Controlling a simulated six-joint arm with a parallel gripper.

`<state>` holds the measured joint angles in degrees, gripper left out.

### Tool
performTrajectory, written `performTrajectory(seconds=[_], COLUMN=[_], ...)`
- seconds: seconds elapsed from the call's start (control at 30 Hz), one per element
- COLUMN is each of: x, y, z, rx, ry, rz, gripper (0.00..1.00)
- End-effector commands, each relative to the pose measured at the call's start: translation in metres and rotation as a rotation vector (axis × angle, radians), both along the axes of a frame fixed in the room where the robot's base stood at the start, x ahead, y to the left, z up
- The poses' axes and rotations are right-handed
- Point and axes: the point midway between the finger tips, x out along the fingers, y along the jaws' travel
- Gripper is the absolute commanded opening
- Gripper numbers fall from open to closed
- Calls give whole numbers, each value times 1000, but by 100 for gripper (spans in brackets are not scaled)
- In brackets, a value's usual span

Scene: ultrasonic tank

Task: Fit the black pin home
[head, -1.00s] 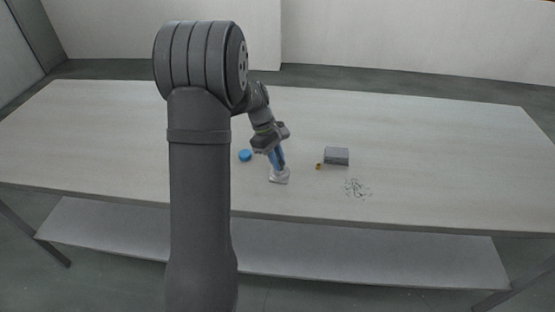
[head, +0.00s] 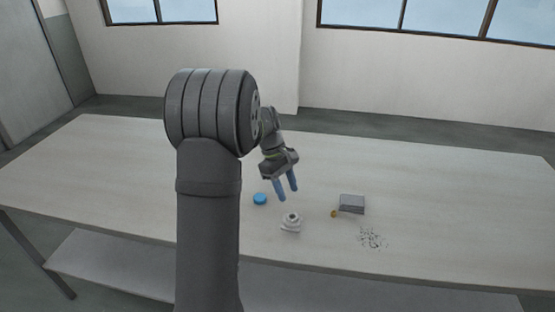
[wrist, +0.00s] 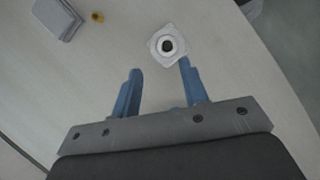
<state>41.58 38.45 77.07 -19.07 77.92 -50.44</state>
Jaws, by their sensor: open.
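A pale fixture (head: 291,225) with a square base and a round raised collar stands on the table. It also shows in the wrist view (wrist: 155,55). A dark round spot, which looks like the top of the black pin (wrist: 167,46), sits in the middle of the collar. I cannot tell how deep it is seated. My gripper (head: 288,195) is open and empty, raised above and behind the fixture in the head view. In the wrist view its blue fingers (wrist: 160,70) are apart, with the fixture beyond their tips.
A blue disc (head: 260,199) lies left of the fixture. A grey box (head: 351,204) stands to the right, with a small orange piece (head: 333,214) beside it. Thin dark scraps (head: 372,238) lie near the front edge. The rest of the table (head: 450,200) is clear.

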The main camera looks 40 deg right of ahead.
Motion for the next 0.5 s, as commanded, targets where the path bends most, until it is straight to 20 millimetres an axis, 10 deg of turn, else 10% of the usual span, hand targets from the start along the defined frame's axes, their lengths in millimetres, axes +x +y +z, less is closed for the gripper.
performTrajectory(seconds=[0.5], x=[38], y=[10], z=[95], rx=[-2], ry=[-2], rz=[1], gripper=[40])
